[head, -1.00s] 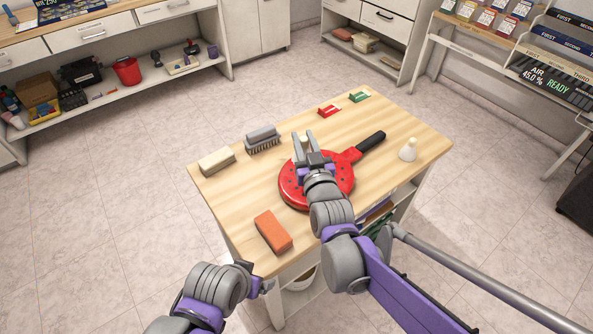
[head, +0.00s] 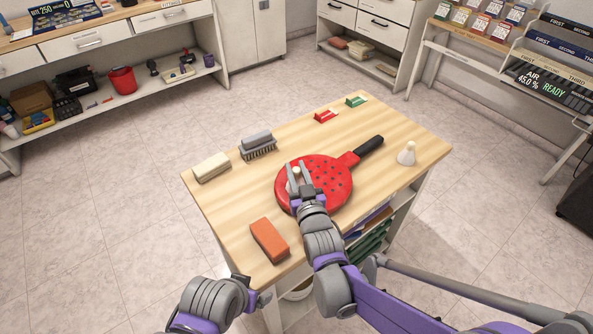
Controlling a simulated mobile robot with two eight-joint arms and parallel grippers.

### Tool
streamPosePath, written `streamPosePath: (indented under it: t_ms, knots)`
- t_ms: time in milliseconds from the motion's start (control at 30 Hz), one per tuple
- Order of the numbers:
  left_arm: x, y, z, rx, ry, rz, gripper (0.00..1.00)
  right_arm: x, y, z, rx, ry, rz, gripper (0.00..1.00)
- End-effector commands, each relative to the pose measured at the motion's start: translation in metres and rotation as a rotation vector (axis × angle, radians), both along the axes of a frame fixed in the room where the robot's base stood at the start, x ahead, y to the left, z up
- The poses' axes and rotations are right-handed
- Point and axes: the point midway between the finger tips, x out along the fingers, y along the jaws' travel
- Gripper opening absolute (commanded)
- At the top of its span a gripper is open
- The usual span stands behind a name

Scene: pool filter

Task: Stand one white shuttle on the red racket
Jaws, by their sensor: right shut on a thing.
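The red racket (head: 335,192) lies flat on the wooden table, its black-ended handle pointing to the back right. My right gripper (head: 298,170) is over the racket's left part, shut on a small white thing, probably a white shuttle (head: 296,171). Its fingers and wrist hide most of it, and I cannot tell whether it touches the racket. Another white shuttle (head: 407,154) stands upright on the table right of the racket. My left gripper (head: 264,300) is low at the table's front left corner, away from the racket; its fingers are too unclear to read.
An orange brick (head: 269,240), a cream block (head: 212,167) and a grey brush (head: 257,146) lie along the table's left side. A red card holder (head: 325,116) and a green one (head: 356,101) lie at the back. The table's right middle is mostly clear.

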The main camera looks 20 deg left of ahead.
Motion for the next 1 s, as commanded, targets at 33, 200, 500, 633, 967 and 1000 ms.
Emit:
streamPosePath:
  t_ms: [33, 200, 500, 633, 967, 1000]
  knots:
    - [0.0, 0.0, 0.0, 0.0, 0.0, 0.0, 0.91, 0.0, 0.0, 0.0, 0.0, 0.0, 0.0, 0.0]
    - [0.0, 0.0, -0.003, 0.0, 0.001, 0.0, 0.91, 0.0, 0.0, -0.003, 0.0, 0.0, 0.0, 0.39]
    - [0.0, 0.0, -0.002, 0.0, 0.001, 0.0, 0.91, 0.0, 0.0, -0.002, 0.0, 0.0, 0.0, 0.6]
    - [0.0, 0.0, -0.001, 0.0, 0.0, 0.0, 0.91, 0.0, 0.0, -0.001, 0.0, 0.0, 0.0, 0.6]
    - [0.0, 0.0, 0.001, 0.0, 0.0, 0.0, 0.91, -0.044, -0.025, 0.001, 0.0, 0.0, 0.0, 0.6]
    - [0.0, 0.0, 0.001, 0.0, 0.0, 0.0, 0.91, -0.052, -0.03, 0.001, 0.0, 0.0, 0.0, 0.6]
